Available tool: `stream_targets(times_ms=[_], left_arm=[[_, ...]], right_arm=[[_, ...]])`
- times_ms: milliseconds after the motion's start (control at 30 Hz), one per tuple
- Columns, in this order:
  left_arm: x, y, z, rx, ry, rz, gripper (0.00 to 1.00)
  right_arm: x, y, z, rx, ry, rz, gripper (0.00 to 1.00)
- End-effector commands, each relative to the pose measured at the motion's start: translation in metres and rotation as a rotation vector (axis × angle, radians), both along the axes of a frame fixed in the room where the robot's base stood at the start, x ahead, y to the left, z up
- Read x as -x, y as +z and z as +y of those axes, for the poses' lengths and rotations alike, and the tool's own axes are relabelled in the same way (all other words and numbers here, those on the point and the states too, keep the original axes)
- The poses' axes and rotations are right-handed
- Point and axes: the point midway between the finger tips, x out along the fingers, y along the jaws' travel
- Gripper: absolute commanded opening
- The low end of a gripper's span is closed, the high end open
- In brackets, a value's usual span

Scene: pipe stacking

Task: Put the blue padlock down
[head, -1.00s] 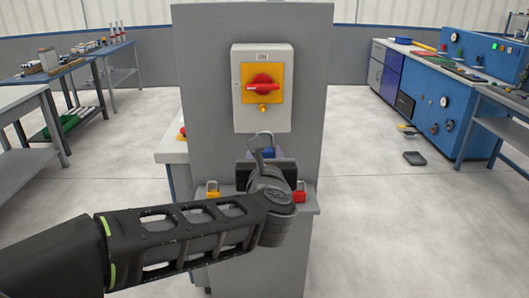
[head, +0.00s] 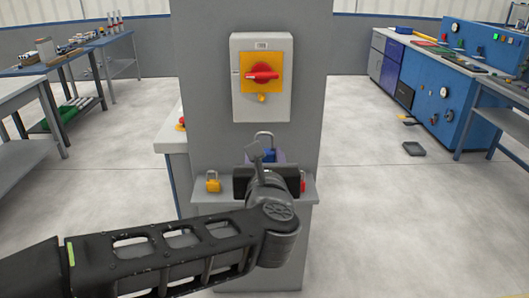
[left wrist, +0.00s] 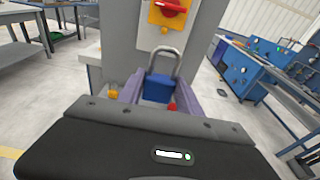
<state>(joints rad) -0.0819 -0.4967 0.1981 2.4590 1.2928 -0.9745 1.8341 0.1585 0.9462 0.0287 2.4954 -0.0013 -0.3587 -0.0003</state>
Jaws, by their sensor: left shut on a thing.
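The blue padlock (head: 269,155) has a silver shackle and stands upright in the jaws of my left gripper (head: 265,158), above the small grey shelf (head: 212,199) on the cabinet. In the left wrist view the blue padlock (left wrist: 157,88) sits between the two purple fingers of my left gripper (left wrist: 158,92), which are shut on it. My gripper's body hides the shelf's middle and the padlock's underside in the head view, so I cannot tell whether it touches the shelf. My right gripper is out of view.
A yellow padlock (head: 213,182) stands at the shelf's left end and a red padlock (head: 302,182) at its right end, partly hidden. Above is a switch box (head: 279,108) with a red handle (head: 262,76). Workbenches stand left and right, with open floor between.

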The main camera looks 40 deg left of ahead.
Motion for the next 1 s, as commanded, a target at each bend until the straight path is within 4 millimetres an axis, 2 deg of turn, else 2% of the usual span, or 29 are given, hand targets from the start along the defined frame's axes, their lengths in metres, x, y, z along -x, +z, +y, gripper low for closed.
stream_targets(times_ms=[500,633,767,867,1000], left_arm=[[0.006,-0.001,-0.004,-0.001,0.0,0.001,0.0],[0.006,-0.01,0.0,-0.001,0.011,0.002,0.0],[0.006,-0.037,0.01,-0.002,0.039,0.007,0.0],[0.002,-0.074,0.024,-0.002,0.075,0.009,0.0],[-0.017,-0.127,0.055,-0.002,0.14,0.008,0.0]], right_arm=[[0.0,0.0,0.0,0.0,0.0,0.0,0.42],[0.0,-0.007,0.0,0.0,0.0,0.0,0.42],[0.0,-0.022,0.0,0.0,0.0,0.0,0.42],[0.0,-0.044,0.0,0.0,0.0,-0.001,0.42],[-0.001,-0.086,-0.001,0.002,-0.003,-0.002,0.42]])
